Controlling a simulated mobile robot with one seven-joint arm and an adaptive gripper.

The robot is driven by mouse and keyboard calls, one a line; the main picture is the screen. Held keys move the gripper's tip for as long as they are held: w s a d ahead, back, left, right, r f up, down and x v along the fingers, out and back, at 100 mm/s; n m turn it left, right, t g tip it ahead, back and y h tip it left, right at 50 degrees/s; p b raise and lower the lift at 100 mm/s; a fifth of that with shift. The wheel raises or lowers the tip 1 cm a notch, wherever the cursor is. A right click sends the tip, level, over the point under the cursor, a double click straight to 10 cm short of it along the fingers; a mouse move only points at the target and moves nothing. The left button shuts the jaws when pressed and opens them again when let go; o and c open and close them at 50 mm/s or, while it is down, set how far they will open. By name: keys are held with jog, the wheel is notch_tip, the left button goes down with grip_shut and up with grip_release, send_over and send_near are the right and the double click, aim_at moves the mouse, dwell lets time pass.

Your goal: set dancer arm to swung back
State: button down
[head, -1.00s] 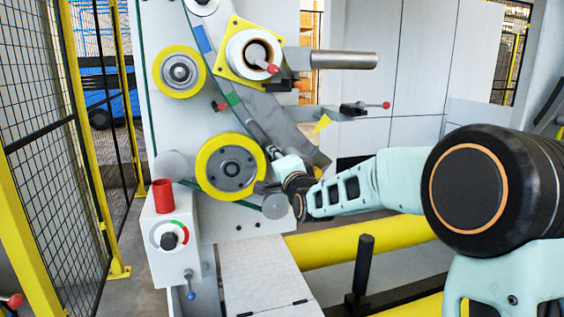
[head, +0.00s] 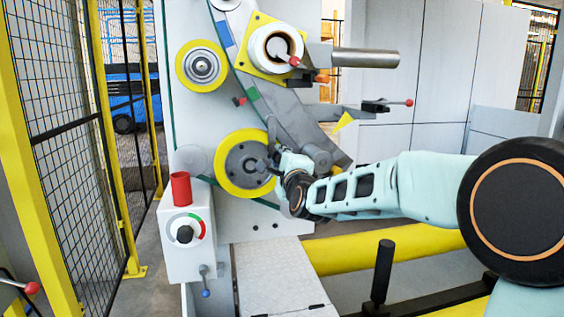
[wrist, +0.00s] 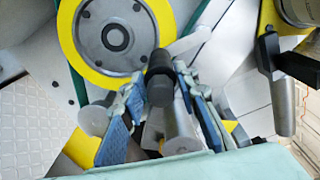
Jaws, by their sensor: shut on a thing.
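The dancer arm appears to be the narrow pale bar (head: 271,131) in front of the slanted grey plate, hanging steeply toward my gripper. In the wrist view, a pale bar (wrist: 188,43) runs up and right from a dark, round-ended handle (wrist: 160,66). My gripper (wrist: 158,88) has its blue-padded fingers on either side of this handle, shut on it. In the head view, my gripper (head: 279,157) is at the right edge of the lower yellow-rimmed wheel (head: 226,178). My wrist and fingers hide much of the handle and the bar's lower end.
The slanted grey plate (head: 292,122) carries a roller (head: 318,155) near its lower end. A control box (head: 183,262) with a dial and red cylinder (head: 180,188) stands at lower left. A yellow beam (head: 385,246) and black post (head: 383,272) lie below my arm.

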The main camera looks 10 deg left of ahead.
jog(key=shift+a, duration=0.15)
jog(key=c, duration=1.7)
grip_release()
jog(key=shift+s, duration=0.1)
jog(key=shift+c, duration=0.2)
jog(key=shift+s+d, duration=0.2)
jog(key=v, duration=1.1)
jog(key=shift+s, duration=0.25)
jog(key=shift+d, duration=0.15)
